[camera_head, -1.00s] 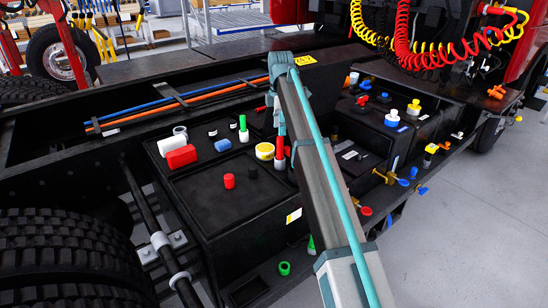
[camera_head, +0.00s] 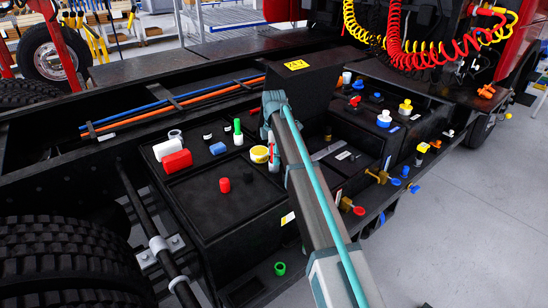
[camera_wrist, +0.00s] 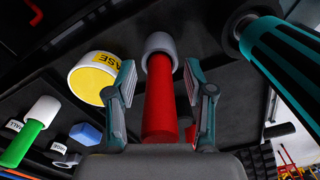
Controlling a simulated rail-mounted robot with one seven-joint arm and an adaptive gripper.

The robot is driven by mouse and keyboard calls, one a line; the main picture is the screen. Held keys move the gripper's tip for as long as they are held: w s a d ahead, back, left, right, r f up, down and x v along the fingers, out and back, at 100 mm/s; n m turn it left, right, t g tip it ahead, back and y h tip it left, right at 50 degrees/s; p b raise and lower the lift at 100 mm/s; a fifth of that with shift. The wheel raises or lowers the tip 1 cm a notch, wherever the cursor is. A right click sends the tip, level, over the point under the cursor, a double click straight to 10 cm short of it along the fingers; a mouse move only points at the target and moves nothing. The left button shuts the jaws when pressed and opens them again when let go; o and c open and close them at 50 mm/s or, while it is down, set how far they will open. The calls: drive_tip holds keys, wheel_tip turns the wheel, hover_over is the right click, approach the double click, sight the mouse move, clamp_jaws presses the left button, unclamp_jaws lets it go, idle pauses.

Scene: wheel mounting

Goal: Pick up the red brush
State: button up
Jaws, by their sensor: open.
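The red brush (camera_wrist: 158,105), a red handle with a grey-white end, lies between the two fingers of my gripper (camera_wrist: 158,74) in the wrist view. The fingers are open, one on each side, and a gap shows at the left finger. Whether the right finger touches it is hard to tell. In the head view, a part of the red brush (camera_head: 273,160) shows beside my arm, standing at the right edge of the black box top. My fingers are mostly hidden behind the arm there.
A green item with a white end (camera_wrist: 32,130) and a blue block (camera_wrist: 86,133) lie further left. A red block (camera_head: 177,161) and a red cylinder (camera_head: 224,185) stand on the box top (camera_head: 240,208).

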clamp_jaws()
drive_tip(key=shift+r, duration=0.15)
drive_tip(key=shift+r+p, duration=0.4)
drive_tip(key=shift+r, duration=0.15)
wheel_tip(320, 180, up, 2)
drive_tip(key=shift+r+p, duration=0.25)
drive_tip(key=shift+p, duration=0.4)
drive_tip(key=s+d+r+p, duration=0.1)
drive_tip(key=s+r+p, duration=0.6)
drive_tip(key=s, duration=0.7)
wheel_tip(320, 180, up, 2)
drive_tip(key=shift+d+r, duration=0.1)
drive_tip(key=shift+d, duration=0.25)
